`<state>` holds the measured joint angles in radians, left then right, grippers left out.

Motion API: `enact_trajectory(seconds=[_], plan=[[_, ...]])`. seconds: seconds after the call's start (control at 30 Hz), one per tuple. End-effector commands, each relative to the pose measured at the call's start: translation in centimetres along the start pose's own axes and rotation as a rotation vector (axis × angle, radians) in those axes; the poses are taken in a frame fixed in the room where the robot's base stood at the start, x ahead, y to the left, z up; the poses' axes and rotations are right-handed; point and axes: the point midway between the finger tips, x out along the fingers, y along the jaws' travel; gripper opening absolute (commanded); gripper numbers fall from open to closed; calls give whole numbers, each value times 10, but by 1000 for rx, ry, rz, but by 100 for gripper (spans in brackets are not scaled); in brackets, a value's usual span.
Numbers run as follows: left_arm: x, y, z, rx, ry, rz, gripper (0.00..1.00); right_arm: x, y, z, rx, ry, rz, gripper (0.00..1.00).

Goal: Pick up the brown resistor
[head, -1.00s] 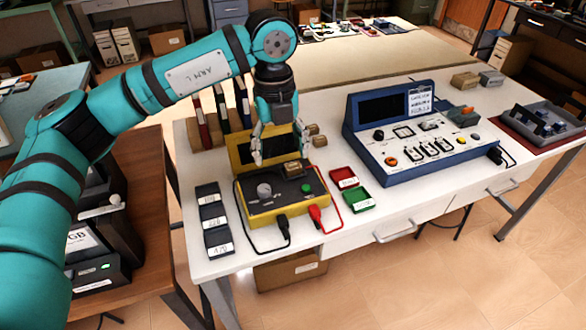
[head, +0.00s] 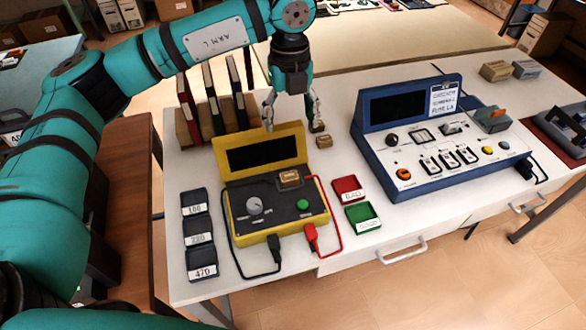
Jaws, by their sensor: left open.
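Several small brown blocks look like resistors. One brown block (head: 289,179) sits on the yellow tester (head: 238,236), below its screen. Another brown block (head: 324,142) lies on the white table just right of the tester's raised lid. A third (head: 318,127) shows right behind it, partly covered by a fingertip of my left gripper (head: 292,122). That gripper points down with its fingers spread, empty, above or behind the lid's top edge. I cannot tell whether the fingertip touches the block. My right gripper is not in view.
Labelled dark trays (head: 199,232) stand left of the tester. Red (head: 348,189) and green (head: 363,217) trays lie to its right, before the blue console (head: 433,150). Upright binders (head: 212,98) stand behind the tester. Black and red leads loop around the tester's front.

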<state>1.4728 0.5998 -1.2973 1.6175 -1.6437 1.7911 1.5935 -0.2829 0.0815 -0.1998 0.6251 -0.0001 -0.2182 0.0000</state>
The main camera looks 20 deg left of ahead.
Motion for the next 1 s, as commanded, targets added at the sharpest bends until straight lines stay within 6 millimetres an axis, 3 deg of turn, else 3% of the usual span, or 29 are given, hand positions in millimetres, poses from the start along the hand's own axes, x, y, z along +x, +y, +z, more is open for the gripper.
enact_trajectory(seconds=[0.33,0.5,0.7,1.0], plan=[[74,1,-1,0,4,3,69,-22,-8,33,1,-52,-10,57],[97,1,-1,1,1,2,69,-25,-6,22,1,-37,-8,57],[109,2,-2,1,3,2,69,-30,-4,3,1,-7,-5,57],[150,6,-4,0,2,2,69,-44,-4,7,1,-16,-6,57]])
